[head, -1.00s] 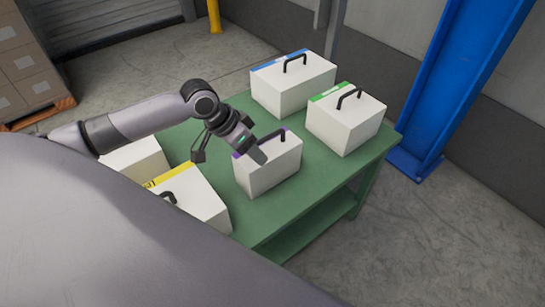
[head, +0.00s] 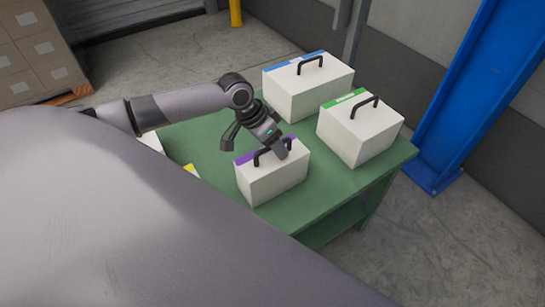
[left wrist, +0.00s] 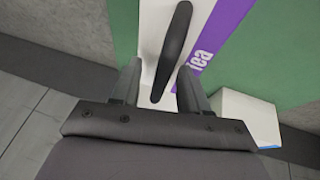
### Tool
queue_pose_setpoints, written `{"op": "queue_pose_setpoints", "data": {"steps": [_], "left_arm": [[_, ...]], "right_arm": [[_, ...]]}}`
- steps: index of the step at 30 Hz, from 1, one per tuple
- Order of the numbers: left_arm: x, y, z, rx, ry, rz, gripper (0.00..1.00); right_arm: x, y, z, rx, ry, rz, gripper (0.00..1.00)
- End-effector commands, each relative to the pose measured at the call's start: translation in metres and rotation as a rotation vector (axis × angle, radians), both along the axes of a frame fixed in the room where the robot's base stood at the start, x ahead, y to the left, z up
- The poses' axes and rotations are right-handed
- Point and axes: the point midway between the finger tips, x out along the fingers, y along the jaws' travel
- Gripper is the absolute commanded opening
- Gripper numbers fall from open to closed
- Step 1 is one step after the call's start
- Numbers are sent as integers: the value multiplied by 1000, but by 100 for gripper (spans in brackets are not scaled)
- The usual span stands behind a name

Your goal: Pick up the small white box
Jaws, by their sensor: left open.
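The small white box (head: 274,180) with a purple stripe and a black handle stands upright on the green table (head: 212,165). My left gripper (head: 255,150) is open just above this box, at its handle. In the left wrist view the black handle (left wrist: 172,52) lies between the two open fingers (left wrist: 160,88), with the purple stripe beside it. I cannot tell whether a finger touches the handle. My right gripper is not in view.
A blue-striped white box (head: 305,92) and a green-striped one (head: 358,135) stand behind and to the right. A yellow-striped box is mostly hidden behind my body. A blue post (head: 465,100) rises right of the table.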

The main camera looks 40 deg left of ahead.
Motion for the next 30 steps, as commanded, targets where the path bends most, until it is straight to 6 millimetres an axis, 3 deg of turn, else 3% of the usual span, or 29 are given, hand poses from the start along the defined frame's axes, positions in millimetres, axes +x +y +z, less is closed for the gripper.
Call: {"op": "queue_pose_setpoints", "data": {"steps": [7,11,30], "left_arm": [[1,0,-1,1,-1,1,41],[1,0,-1,1,-1,1,0],[1,0,-1,1,-1,1,0]], "right_arm": [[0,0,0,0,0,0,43],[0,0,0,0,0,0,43],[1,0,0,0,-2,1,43]]}}
